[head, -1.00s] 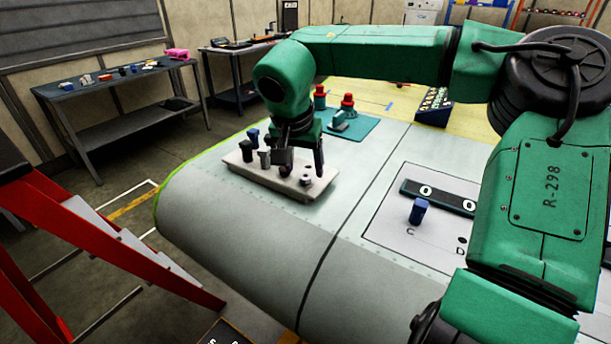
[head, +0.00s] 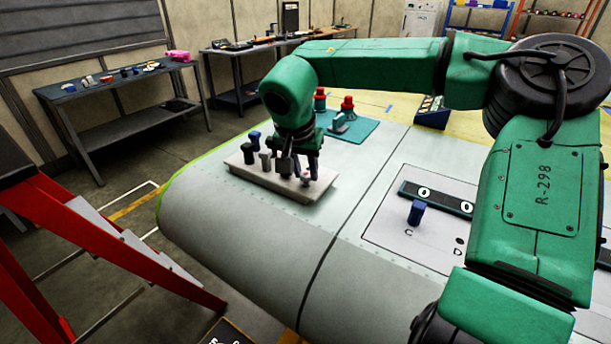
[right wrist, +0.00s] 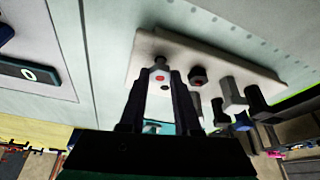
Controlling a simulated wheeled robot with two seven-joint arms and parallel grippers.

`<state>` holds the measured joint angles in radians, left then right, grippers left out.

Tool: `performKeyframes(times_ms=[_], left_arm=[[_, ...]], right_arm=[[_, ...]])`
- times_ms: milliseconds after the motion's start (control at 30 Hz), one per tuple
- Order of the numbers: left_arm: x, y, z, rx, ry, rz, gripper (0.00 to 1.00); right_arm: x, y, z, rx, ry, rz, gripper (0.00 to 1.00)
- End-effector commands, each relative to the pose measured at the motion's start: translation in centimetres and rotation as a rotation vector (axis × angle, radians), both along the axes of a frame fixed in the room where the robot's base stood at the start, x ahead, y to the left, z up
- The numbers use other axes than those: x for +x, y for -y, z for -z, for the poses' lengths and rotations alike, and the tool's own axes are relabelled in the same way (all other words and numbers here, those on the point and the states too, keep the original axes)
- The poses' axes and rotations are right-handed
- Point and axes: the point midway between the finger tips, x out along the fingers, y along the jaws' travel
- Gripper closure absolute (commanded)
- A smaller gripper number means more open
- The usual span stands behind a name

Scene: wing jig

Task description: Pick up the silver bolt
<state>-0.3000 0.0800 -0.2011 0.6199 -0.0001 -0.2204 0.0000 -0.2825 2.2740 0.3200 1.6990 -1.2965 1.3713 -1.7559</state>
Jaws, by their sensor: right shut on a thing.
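The silver bolt (right wrist: 159,75) is between my right gripper's two fingers (right wrist: 161,82) in the right wrist view, with a red mark on its end. In the head view my right gripper (head: 301,172) points down at the right end of a pale block (head: 312,196), and its fingers mostly hide the bolt. The gripper is shut on the bolt, which still appears to be at the block. My left gripper is not in view.
The block also holds a blue bolt (head: 255,139), a black bolt (head: 248,153), a grey bolt (head: 265,160) and a dark one with a red mark (right wrist: 199,76). A blue bolt (head: 417,211) stands on the panel. A red ladder (head: 110,240) stands left.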

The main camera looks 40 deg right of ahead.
Motion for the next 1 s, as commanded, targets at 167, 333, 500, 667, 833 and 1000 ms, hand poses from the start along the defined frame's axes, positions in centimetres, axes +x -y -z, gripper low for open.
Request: performKeyframes(times_ms=[167,333,500,667,833,1000], left_arm=[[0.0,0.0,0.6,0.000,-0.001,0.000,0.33],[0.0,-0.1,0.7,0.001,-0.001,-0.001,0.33],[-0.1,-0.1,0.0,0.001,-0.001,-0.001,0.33],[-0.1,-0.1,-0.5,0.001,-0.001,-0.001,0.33],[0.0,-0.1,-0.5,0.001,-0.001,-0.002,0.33],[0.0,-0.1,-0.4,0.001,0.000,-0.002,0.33]], right_arm=[[0.1,0.0,-3.8,-0.001,0.008,0.001,1.00],[0.1,0.0,-10.4,-0.002,0.008,0.002,1.00],[0.0,0.0,-16.1,-0.002,0.003,0.001,1.00],[0.0,0.0,-18.7,-0.001,0.001,-0.001,1.00],[0.0,0.0,-19.1,0.000,-0.002,-0.003,1.00],[0.0,0.0,-19.0,0.000,-0.002,-0.003,1.00]])
